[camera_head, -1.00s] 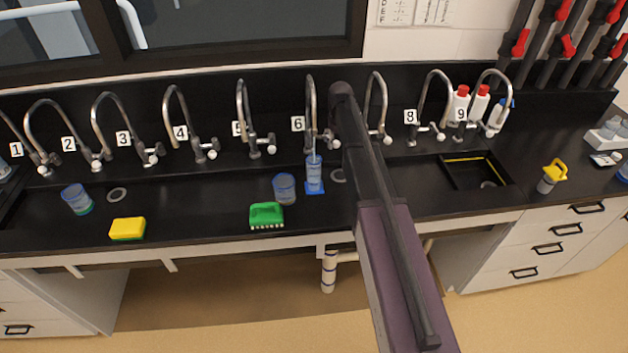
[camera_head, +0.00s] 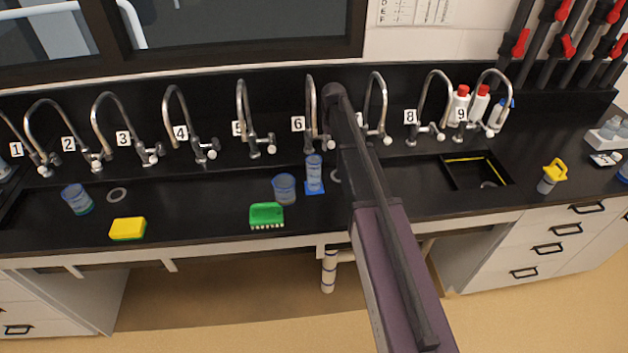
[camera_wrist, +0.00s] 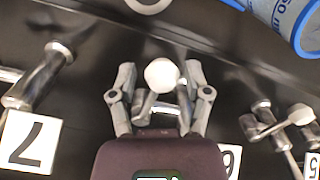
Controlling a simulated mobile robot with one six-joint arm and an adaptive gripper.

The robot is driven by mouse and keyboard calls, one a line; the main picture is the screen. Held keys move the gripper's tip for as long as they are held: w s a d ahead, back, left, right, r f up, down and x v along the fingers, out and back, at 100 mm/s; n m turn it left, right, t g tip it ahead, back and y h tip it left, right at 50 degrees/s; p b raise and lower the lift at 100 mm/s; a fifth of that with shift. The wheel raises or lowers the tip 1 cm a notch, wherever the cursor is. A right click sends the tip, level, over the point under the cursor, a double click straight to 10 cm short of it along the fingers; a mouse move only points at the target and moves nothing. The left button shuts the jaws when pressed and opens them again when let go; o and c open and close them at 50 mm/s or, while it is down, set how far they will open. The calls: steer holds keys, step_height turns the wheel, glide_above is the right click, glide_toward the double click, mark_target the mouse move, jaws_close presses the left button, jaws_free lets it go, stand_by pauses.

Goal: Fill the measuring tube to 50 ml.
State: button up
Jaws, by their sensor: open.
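The measuring tube (camera_head: 314,172) is clear blue with a blue foot and stands upright in the sink trough below tap 6 (camera_head: 311,100). No stream shows between spout and tube. Part of the tube, with printed marks, is at the top right of the wrist view (camera_wrist: 297,22); its water level cannot be read. My gripper (camera_wrist: 160,77) is open in the wrist view, one finger on each side of the white-knobbed handle (camera_wrist: 162,75) of tap 6. Whether the fingers touch it, I cannot tell. My arm hides the gripper in the head view.
A blue beaker (camera_head: 284,188) stands close left of the tube. A green brush (camera_head: 267,215) and a yellow sponge (camera_head: 128,228) lie on the front edge. Another beaker (camera_head: 77,198) is at far left. Neighbouring tap 7 (camera_head: 379,100) is close right of my arm.

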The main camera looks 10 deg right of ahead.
steer(key=shift+r, duration=0.1)
step_height(320, 180, up, 7)
steer(key=p, duration=0.7)
stand_by(0.7)
steer(key=s+f+m+b, duration=0.2)
steer(key=s+f+m, duration=0.1)
steer(key=s, duration=2.7)
steer(key=shift+s+d+m+b, duration=0.2)
steer(key=shift+m+b, duration=0.15)
steer(key=shift+m, duration=0.45)
